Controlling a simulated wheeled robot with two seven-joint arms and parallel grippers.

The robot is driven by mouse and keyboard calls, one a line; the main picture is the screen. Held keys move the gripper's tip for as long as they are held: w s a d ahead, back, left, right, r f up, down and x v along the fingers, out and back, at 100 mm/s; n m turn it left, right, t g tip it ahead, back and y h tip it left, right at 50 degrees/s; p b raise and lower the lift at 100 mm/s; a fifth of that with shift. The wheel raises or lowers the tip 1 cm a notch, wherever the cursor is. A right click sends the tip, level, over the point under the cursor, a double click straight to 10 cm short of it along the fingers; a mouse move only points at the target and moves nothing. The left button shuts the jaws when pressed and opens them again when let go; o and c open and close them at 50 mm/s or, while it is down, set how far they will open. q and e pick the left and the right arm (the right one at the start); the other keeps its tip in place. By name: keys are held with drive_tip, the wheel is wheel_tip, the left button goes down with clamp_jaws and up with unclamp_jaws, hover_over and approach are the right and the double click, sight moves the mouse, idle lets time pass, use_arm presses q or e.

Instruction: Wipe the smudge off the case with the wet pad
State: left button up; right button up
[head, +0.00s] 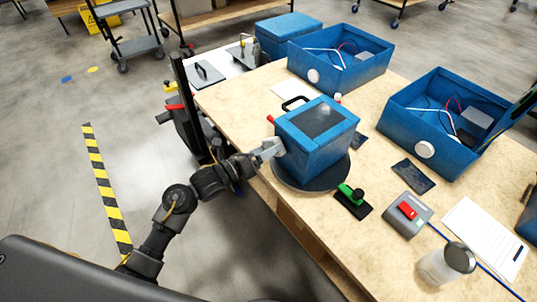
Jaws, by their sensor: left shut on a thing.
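The blue case (312,151) with a dark top panel stands on a round dark turntable (338,181) near the bench's left edge. My left gripper (271,149) reaches in from the left and is at the case's left side. It is shut on a small pale piece, which seems to be the wet pad (279,146), at or very close to the case wall. The pad is mostly hidden, and I cannot tell whether it touches the case. My right gripper is not in view.
Two open blue housings (338,72) (405,115) with wires stand behind and right. A green-handled clamp (352,200), a grey box with a red switch (407,212), a lidded jar (440,265) and a paper sheet (487,237) lie on the bench (375,235). A black post (186,105) stands left.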

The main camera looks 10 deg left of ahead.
use_arm(q)
drive_tip(key=shift+s, duration=0.1)
drive_tip(key=shift+v, duration=3)
drive_tip(key=v, duration=0.3)
drive_tip(key=shift+d, duration=0.1)
drive_tip(key=shift+r+b+x, duration=0.1)
drive_tip(key=shift+r+x, duration=0.15)
drive_tip(key=shift+x, duration=0.95)
drive_tip(key=shift+r+b+x, duration=0.15)
drive_tip(key=shift+r+x, duration=0.1)
drive_tip(key=shift+x, duration=0.9)
drive_tip(key=shift+r+b+x, duration=0.1)
drive_tip(key=shift+r+x, duration=0.15)
drive_tip(key=shift+x, duration=0.95)
drive_tip(key=shift+b+x, duration=0.4)
drive_tip(key=shift+x, duration=0.6)
